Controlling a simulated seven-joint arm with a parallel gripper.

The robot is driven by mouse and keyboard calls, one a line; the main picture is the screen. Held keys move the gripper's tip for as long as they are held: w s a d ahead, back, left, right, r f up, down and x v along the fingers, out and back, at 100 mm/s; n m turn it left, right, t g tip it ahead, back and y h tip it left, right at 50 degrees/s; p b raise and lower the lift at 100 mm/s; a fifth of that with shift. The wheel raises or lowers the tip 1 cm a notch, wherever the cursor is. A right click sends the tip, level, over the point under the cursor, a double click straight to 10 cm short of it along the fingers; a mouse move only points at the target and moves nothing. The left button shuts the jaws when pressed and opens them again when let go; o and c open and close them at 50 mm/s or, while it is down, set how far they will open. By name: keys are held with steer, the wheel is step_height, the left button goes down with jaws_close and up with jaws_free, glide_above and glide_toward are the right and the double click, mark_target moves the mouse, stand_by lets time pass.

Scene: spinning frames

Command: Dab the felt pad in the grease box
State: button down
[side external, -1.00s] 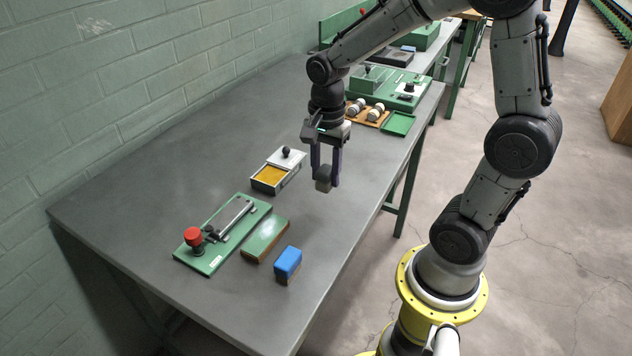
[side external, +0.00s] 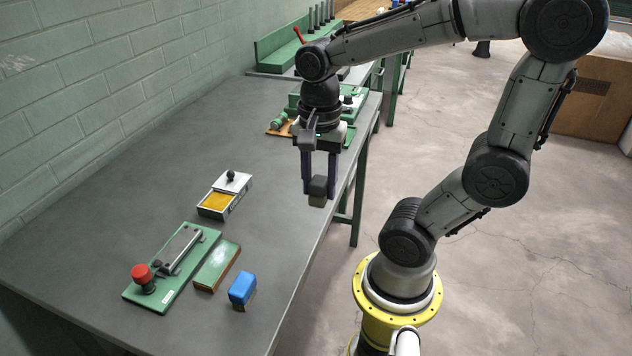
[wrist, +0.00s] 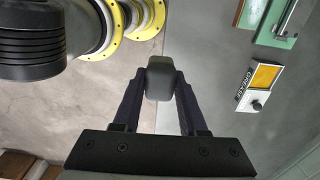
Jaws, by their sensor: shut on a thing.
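The grease box (side external: 218,206) is a small pale tray with orange-yellow grease and a lid part with a black knob, standing on the grey bench. It also shows at the right of the wrist view (wrist: 262,92), with "GREASE" lettered on its side. My gripper (side external: 319,183) is shut on the felt pad (side external: 317,200), a small block, dark above and grey-beige below. The pad hangs in the air to the right of the box, near the bench's front edge, well apart from the box. In the wrist view the pad (wrist: 160,78) sits between my fingertips; its underside is hidden there.
A green plate with a red knob (side external: 141,273), a green-topped brown block (side external: 217,266) and a blue block (side external: 242,289) lie nearer the camera. Green fixtures (side external: 350,105) stand behind my gripper. The bench between pad and box is clear.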

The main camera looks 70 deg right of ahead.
steer(key=c, duration=1.1)
jaws_free()
steer(key=shift+c, duration=0.2)
jaws_close()
steer(key=shift+w+r, duration=0.15)
steer(key=shift+w, duration=0.1)
steer(key=w+d+r, duration=0.1)
steer(key=w+d, duration=0.1)
steer(key=w, duration=0.9)
steer(key=w+d+r, duration=0.1)
steer(key=w+d, duration=0.1)
steer(key=w, duration=0.9)
steer(key=shift+w+f, duration=0.7)
steer(key=shift+f, duration=1.3)
steer(key=shift+w+f, duration=0.65)
steer(key=shift+f, duration=1.35)
steer(key=shift+w+f, duration=0.7)
steer(key=shift+f, duration=1.3)
